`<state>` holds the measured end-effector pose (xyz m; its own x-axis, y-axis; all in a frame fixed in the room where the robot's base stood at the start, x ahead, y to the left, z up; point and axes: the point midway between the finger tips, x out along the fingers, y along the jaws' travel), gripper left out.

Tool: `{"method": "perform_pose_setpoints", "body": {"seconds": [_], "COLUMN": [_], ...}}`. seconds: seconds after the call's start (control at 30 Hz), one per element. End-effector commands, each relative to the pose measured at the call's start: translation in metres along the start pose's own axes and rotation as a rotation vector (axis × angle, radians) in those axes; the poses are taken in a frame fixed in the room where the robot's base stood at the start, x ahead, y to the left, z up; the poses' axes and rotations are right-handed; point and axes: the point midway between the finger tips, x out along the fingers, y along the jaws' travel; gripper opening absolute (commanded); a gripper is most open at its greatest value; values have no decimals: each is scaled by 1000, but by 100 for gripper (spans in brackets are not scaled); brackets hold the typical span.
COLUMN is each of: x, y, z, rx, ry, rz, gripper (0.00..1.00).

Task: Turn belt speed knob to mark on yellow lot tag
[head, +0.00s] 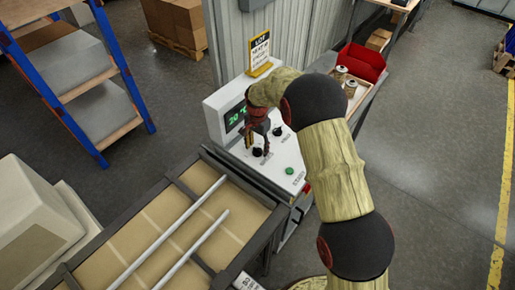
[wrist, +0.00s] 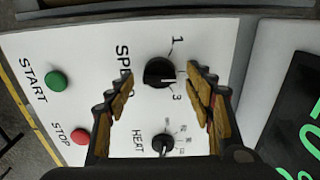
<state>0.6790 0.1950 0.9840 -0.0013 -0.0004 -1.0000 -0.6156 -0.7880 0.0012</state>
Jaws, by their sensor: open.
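The black speed knob (wrist: 158,72) is on the white control panel (wrist: 75,45), marked SPEED. Numerals 1 and 3 show beside it; any mark between them is hidden by a finger. In the head view, my gripper (head: 257,138) is over the speed knob (head: 257,152). The yellow lot tag (head: 260,52) stands behind the panel; its small print is unreadable.
The heat knob (wrist: 163,143) is close beside, between the fingers' lower parts. Green START (wrist: 56,81) and red STOP (wrist: 78,136) buttons lie left. A green-digit display (head: 235,116) borders the panel. A conveyor (head: 165,225) is in front, and a red bin (head: 363,62) behind.

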Motion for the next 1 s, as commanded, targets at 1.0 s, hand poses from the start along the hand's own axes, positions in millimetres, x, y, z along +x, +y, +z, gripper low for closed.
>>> {"method": "perform_pose_setpoints", "body": {"seconds": [1.0], "x": [9], "y": [0], "z": [0], "rx": [-1], "ry": [1], "rz": [-1], "gripper": [19]}}
